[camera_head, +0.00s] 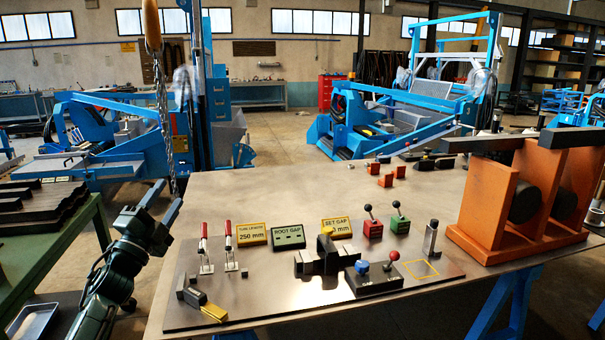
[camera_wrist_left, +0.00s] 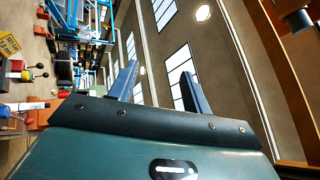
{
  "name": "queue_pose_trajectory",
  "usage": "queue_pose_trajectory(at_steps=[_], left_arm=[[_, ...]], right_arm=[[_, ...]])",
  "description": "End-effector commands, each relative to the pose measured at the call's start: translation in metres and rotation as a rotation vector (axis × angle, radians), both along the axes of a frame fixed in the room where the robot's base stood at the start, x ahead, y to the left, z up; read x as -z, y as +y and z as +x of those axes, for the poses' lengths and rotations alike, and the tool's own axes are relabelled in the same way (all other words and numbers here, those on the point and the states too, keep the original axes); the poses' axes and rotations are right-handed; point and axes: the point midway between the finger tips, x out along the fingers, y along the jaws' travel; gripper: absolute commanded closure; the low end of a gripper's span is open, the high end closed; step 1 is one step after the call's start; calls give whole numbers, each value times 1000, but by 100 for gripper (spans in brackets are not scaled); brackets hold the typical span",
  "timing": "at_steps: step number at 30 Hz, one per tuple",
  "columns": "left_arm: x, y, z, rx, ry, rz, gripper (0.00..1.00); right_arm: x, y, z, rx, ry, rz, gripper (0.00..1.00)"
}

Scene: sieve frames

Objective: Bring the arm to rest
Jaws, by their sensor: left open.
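My left gripper (camera_head: 160,207) is raised at the left edge of the metal table (camera_head: 250,188) in the head view. Its jaws are open, point upward and hold nothing. In the left wrist view my left gripper (camera_wrist_left: 158,82) shows two separated fingers against the wall and windows, with nothing between them. The dark green left arm comes up from the bottom left, beside the table. My right gripper is in neither view.
The fixture board (camera_head: 280,312) carries red-handled clamps (camera_head: 229,245), signs (camera_head: 289,236), a dark clamp block (camera_head: 328,258) and a lever box (camera_head: 375,280). An orange frame (camera_head: 485,205) stands at the right. A chain (camera_head: 162,110) hangs near the left gripper. A green bench (camera_head: 50,245) stands left.

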Motion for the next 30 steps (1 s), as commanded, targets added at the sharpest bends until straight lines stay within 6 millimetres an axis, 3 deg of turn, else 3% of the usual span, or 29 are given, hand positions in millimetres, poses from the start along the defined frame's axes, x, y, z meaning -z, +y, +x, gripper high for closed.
queue_pose_trajectory(at_steps=[3, 6, 10, 13, 20, 23, 26, 30], left_arm=[[22, 36, 16, -50, 187, -346, 51], [46, 55, 24, -80, 325, -593, 51], [80, 67, 28, -111, 490, -871, 51], [112, 66, 24, -130, 611, -1041, 51], [199, 17, -30, -110, 744, -1012, 51], [239, -8, -65, -100, 818, -1015, 51], [281, -36, -112, -89, 907, -1026, 51], [331, -79, -196, -71, 1042, -1062, 51]], right_arm=[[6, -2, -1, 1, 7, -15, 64], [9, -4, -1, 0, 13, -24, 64], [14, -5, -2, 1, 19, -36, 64], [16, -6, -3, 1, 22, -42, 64], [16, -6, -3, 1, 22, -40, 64], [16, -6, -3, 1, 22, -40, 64], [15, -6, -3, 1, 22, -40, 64], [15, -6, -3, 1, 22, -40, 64]])
